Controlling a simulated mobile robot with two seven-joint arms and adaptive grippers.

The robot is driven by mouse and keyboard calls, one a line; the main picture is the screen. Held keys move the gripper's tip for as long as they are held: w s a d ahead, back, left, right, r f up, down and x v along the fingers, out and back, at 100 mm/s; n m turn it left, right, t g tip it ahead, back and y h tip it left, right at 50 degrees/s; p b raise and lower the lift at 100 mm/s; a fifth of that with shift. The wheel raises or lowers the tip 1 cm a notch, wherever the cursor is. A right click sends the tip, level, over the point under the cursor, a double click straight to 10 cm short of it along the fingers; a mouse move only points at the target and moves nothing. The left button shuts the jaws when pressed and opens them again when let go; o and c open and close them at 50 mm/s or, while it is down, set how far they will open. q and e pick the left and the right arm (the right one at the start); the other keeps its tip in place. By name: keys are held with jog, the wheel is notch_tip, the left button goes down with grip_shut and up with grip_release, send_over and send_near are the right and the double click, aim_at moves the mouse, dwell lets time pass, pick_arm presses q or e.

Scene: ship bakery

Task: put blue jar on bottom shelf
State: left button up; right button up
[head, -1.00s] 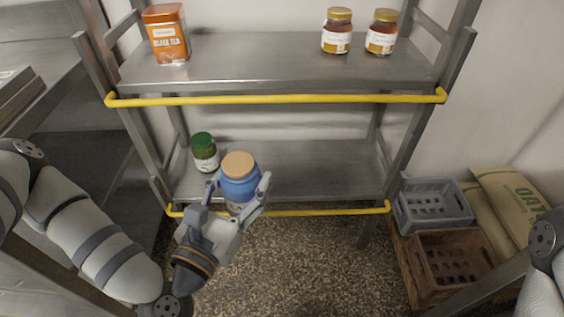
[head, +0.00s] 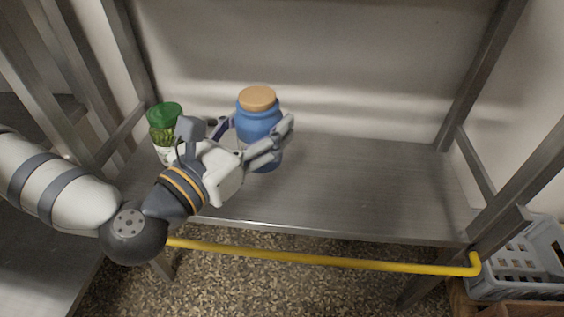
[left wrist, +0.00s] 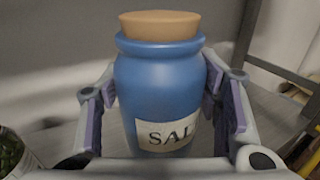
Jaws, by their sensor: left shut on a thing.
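The blue jar (head: 259,117) has a cork lid and stands upright over the bottom shelf (head: 350,185), behind its front edge. In the left wrist view the blue jar (left wrist: 158,90) shows a label reading "SAL". My left gripper (head: 262,138) is shut on the jar, with its fingers on both sides of it. The left gripper's pads (left wrist: 165,110) flank the jar in the left wrist view. The jar's base is partly hidden by a finger, so I cannot tell for sure whether it touches the shelf. My right gripper is not in view.
A green-lidded jar (head: 163,122) stands on the shelf left of the blue jar, partly behind my gripper. A yellow rail (head: 330,262) runs along the shelf front. The shelf's right half is clear. A grey crate (head: 525,262) sits on the lower right.

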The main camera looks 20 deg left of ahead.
pick_arm(q)
jog(key=shift+w+a+f+b, duration=0.15)
jog(key=shift+w+f+b, duration=0.55)
jog(key=shift+w+f, duration=0.75)
jog(key=shift+w+a+f+b, duration=0.2)
jog(key=shift+w+f+b, duration=0.7)
jog(key=shift+f, duration=0.9)
jog(key=shift+w+a+f+b, duration=0.15)
jog(key=shift+w+f+b, duration=0.4)
jog(key=shift+w+f, duration=0.95)
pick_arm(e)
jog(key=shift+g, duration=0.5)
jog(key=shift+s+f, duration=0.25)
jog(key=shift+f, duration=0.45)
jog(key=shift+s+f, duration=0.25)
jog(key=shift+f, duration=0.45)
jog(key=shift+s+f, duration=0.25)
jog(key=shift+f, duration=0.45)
pick_arm(q)
jog(key=shift+s+f, duration=0.15)
jog(key=shift+f, duration=0.05)
jog(key=shift+f, duration=0.15)
jog(key=o, duration=1.8)
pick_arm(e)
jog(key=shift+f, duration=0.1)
